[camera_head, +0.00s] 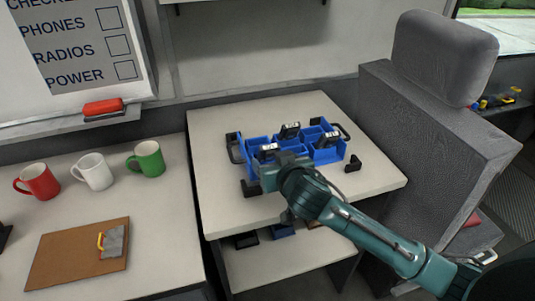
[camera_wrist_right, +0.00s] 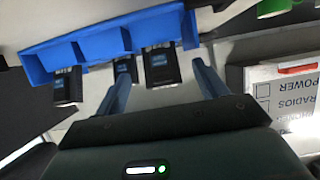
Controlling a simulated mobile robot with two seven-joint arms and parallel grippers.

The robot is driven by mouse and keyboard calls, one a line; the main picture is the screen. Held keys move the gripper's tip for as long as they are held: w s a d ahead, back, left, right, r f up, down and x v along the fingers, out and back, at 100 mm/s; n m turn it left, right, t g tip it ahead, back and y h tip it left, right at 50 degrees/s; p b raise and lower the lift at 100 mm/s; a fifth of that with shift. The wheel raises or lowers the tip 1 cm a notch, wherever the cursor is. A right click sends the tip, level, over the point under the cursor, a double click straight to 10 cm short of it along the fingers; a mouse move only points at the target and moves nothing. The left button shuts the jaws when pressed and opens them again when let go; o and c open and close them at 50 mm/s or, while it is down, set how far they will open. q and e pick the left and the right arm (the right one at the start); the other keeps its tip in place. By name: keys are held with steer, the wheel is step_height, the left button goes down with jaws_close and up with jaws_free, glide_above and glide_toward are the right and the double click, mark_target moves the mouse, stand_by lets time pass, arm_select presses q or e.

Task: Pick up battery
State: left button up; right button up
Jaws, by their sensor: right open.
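Black batteries stand in a blue divided tray (camera_head: 240,154) on the small table, one at the back (camera_head: 290,130), one at the front left (camera_head: 268,151) and one at the right (camera_head: 327,140). My right gripper (camera_head: 270,172) is at the front left of the tray and covers part of it. The right wrist view shows its two fingers (camera_wrist_right: 163,78) apart, with two of the batteries (camera_wrist_right: 161,66) (camera_wrist_right: 123,69) in view between or near them and a third battery (camera_wrist_right: 66,88) further left. Nothing is visibly held. My left gripper is out of view.
The small table (camera_head: 375,185) has black brackets around the tray and a lower shelf (camera_head: 290,265) with dark items. Left is a counter with red, white and green mugs (camera_head: 93,171) and a clipboard (camera_head: 75,262). A grey seat (camera_head: 430,120) stands close at the right.

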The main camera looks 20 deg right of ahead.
steer(key=shift+x, duration=0.85)
steer(key=c, duration=1.1)
